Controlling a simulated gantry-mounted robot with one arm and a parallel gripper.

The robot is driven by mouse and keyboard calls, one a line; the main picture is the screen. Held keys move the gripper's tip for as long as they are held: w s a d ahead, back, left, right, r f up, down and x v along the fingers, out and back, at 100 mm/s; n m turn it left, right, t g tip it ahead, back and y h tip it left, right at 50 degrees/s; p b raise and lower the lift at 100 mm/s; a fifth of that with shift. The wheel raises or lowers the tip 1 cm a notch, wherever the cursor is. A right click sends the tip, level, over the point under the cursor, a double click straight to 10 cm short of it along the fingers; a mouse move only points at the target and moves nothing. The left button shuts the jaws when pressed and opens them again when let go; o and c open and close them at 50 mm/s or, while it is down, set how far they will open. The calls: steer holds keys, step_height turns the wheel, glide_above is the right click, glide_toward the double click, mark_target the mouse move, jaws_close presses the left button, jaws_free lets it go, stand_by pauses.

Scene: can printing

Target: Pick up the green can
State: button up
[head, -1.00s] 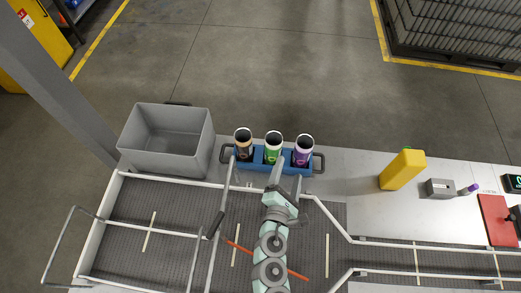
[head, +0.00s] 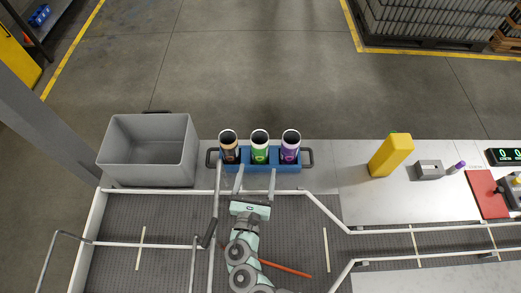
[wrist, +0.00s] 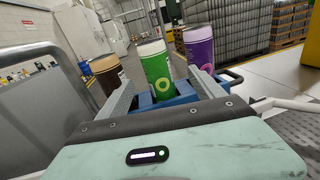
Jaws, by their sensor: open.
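The green can (head: 260,147) stands upright in the middle slot of a blue holder (head: 260,167). A brown-orange can (head: 229,149) stands to its left and a purple can (head: 290,148) to its right. My gripper (head: 256,182) is open and empty, in front of the holder. In the wrist view the green can (wrist: 155,72) shows between my two fingers, beyond their tips, with the brown can (wrist: 106,73) at left and the purple can (wrist: 198,49) at right. The lower part of the green can sits inside the holder.
A grey bin (head: 148,148) stands left of the holder. White rails (head: 160,189) edge the dark conveyor (head: 165,215) in front. A yellow block (head: 390,155), a grey box (head: 429,170) and a red panel (head: 486,194) are at the right. The counter between holder and yellow block is clear.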

mark_target(258, 152)
steer(key=shift+n, duration=0.3)
steer(key=w, duration=0.3)
steer(key=w+p, duration=0.1)
steer(key=w, duration=0.3)
steer(key=w+d, duration=0.1)
steer(key=w, duration=0.2)
steer(key=shift+w+r+p, duration=0.25)
steer(key=shift+w+p, duration=0.05)
steer(key=shift+p, duration=0.05)
steer(key=shift+c, duration=0.4)
steer(key=c, duration=1.3)
